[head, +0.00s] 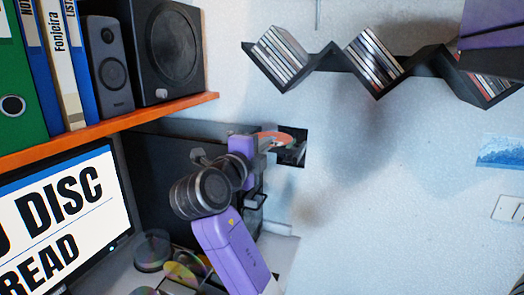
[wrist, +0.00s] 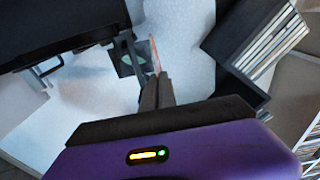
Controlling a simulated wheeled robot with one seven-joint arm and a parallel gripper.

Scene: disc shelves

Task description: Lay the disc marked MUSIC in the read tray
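My gripper (head: 268,146) is raised in front of the wall, beside the dark computer case. Its fingers are together on a thin orange-pink disc (head: 273,136). In the wrist view the disc (wrist: 154,55) shows nearly edge-on beyond the fingertips (wrist: 157,84). Its marking cannot be read. Two dark looped parts stick out of the black case (head: 256,199), below my gripper; they also show at the left in the wrist view (wrist: 45,68). They may be drive trays, but I cannot tell which is the read tray.
A screen (head: 65,215) shows "DISC" and "READ". An orange shelf (head: 110,130) with speakers and binders is above it. A black zigzag wall rack (head: 330,62) holds disc cases. More discs (head: 182,272) lie on the desk. A dark square (head: 292,150) is behind my gripper.

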